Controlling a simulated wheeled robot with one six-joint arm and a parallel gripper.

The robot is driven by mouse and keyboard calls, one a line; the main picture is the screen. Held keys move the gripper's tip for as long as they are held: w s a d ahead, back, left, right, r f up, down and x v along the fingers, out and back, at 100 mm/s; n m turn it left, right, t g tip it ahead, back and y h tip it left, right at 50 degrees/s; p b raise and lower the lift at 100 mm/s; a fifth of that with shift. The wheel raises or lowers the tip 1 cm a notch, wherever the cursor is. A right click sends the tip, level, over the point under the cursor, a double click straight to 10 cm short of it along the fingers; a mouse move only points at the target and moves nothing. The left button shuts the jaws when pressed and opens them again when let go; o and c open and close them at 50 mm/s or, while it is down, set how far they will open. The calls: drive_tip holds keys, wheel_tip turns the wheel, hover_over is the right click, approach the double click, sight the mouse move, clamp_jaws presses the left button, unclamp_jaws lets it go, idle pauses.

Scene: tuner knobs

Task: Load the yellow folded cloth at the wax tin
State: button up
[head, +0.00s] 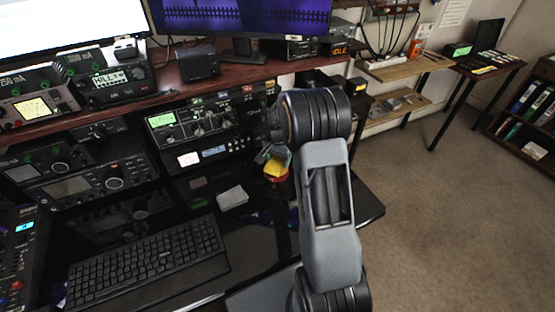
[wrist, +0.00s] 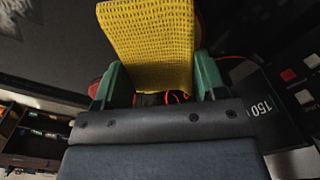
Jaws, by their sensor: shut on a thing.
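My gripper (head: 268,156) is in front of the radio stack, partly hidden by my arm. In the wrist view its green fingers (wrist: 161,78) are shut on the yellow folded cloth (wrist: 150,40), a waffle-textured pad that stands out past the fingertips. The cloth also shows as a small yellow patch in the head view (head: 275,168). A red round thing (head: 281,179), possibly the wax tin, shows just under the cloth. Red curved edges show beside the cloth in the wrist view. The cloth hides most of it, and I cannot tell whether they touch.
A pale grey folded piece (head: 232,196) lies on the black glossy desk, left of my gripper. A keyboard (head: 145,262) fills the front left. Radio units (head: 205,121) stand close behind the gripper. Open floor (head: 440,220) lies to the right.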

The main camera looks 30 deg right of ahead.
sight(278, 158)
drive_tip(key=shift+r+p, duration=1.9)
drive_tip(key=shift+r, duration=1.1)
